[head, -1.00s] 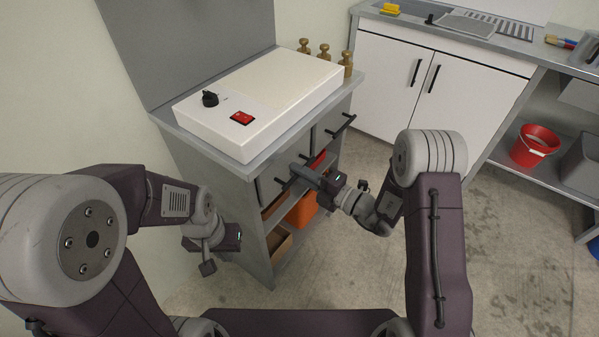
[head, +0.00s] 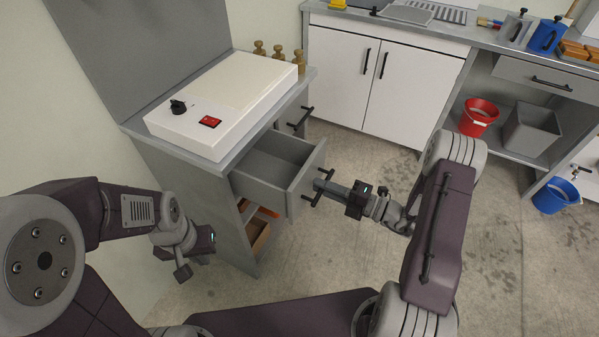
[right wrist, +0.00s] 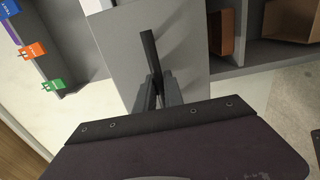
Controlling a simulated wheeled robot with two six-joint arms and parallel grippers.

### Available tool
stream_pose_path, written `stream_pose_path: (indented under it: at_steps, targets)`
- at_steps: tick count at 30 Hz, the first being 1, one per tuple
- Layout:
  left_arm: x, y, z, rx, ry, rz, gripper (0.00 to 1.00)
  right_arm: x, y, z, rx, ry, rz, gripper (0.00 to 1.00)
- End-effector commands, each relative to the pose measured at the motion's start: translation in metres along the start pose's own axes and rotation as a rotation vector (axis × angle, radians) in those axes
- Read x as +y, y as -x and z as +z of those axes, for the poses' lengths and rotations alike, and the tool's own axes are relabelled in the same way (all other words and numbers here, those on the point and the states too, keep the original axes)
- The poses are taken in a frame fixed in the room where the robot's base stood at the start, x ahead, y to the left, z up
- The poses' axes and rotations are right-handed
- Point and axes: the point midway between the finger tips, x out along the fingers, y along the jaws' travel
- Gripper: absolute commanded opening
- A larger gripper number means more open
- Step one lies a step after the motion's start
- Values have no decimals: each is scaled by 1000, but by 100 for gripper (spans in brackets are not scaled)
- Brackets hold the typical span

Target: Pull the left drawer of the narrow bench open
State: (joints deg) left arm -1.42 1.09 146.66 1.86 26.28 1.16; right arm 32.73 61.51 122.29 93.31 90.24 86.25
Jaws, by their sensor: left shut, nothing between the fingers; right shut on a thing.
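The narrow bench (head: 221,172) stands against the wall at the left in the head view. Its left drawer (head: 303,180) is pulled well out, and the visible part of its grey inside is empty. My right gripper (head: 322,187) is shut on the drawer's dark bar handle (head: 312,200). In the right wrist view the fingers (right wrist: 160,92) close around the handle (right wrist: 149,50), in front of the grey drawer front (right wrist: 115,42). My left gripper (head: 183,272) is shut and empty, low beside the bench's near end, away from the drawer.
A white box with a red switch (head: 180,130) and several wooden pegs (head: 279,54) stand on the bench top. The bench's right drawer, with handle (head: 300,118), is shut. White cabinets (head: 345,75) stand behind. Floor beyond my right gripper is clear.

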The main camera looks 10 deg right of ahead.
Motion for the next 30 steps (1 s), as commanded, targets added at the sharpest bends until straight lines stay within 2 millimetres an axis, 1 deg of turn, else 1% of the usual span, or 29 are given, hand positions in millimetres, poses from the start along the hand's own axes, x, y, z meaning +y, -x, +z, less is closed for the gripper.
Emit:
stream_pose_path:
  at_steps: [1, 3, 6, 9, 14, 23, 24, 26, 30]
  targets:
    - [0, 7, -1, 0, 0, 0, 0, 3, 11, 1, -5, -2, -1, 0]
    - [0, 10, -1, 0, 0, 0, 0, 2, 24, 0, -4, -2, -1, 0]
    - [0, 14, -1, 0, 0, 0, 0, 1, 37, 0, -2, -1, -1, 0]
    - [0, 15, -2, 0, 0, 0, 0, 0, 45, 0, 0, -1, -1, 0]
    - [0, 16, -2, 0, 0, 0, 0, 0, 51, 0, 2, -1, -1, 0]
    - [0, 16, -2, 0, 0, 0, 0, -1, 51, 0, 2, 0, -2, 0]
    - [0, 16, -2, 0, 0, 0, 0, -1, 51, 0, 2, 0, -2, 18]
    - [0, 16, -2, 0, 0, 0, 0, -1, 51, 0, 2, 0, -1, 34]
    - [0, 16, -2, 0, 0, 0, 0, -1, 51, 0, 2, 0, -1, 34]
